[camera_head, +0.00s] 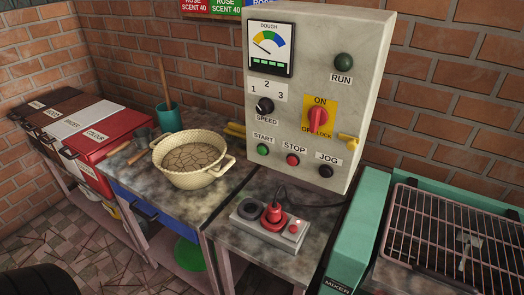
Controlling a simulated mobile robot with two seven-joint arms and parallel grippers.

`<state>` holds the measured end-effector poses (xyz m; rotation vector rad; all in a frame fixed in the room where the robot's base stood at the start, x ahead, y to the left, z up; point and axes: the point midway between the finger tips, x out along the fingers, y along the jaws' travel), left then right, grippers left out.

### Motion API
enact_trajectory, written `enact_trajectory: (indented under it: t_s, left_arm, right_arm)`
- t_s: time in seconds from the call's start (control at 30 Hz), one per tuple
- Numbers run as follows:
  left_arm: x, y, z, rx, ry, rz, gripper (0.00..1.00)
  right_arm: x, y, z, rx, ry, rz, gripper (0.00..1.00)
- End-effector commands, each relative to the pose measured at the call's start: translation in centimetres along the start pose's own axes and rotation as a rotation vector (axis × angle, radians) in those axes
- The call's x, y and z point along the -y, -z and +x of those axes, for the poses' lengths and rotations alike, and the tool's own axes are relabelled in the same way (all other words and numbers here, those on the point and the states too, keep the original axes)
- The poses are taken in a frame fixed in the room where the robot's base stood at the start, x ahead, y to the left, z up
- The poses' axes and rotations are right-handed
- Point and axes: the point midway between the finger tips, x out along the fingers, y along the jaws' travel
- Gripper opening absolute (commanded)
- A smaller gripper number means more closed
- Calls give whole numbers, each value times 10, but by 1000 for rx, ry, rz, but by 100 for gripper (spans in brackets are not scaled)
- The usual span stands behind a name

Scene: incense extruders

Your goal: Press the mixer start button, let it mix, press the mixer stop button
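The control panel (350,70) is a grey box standing on the bench in the middle. Its green START button (263,150) is at the lower left, and the red STOP button (292,159) is to the right of it. A black JOG button (326,171) is further right. The red main switch (318,118) on a yellow plate stands upright, toward ON. The RUN lamp (344,62) looks dark green. The mixer (346,262) is a green machine at the lower right, with a wire grille (440,235) over its top. Neither of my grippers shows.
A cream two-handled basin (197,180) stands on the bench left of the panel. A power strip (252,234) with a red plug (273,215) and cable lies below the panel. A teal cup (168,118) and red-and-dark lidded bins (112,126) are at the left.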

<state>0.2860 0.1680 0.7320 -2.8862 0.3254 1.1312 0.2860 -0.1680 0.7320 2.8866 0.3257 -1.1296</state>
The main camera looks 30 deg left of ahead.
Motion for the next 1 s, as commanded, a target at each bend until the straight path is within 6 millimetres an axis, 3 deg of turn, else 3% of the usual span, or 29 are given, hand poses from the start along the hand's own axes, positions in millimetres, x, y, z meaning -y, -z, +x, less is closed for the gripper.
enact_trajectory:
  t_s: [0.2, 1.0]
  left_arm:
    - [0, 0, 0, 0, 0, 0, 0]
    - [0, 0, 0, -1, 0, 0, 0]
  right_arm:
    - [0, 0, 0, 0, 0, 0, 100]
    - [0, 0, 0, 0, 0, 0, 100]
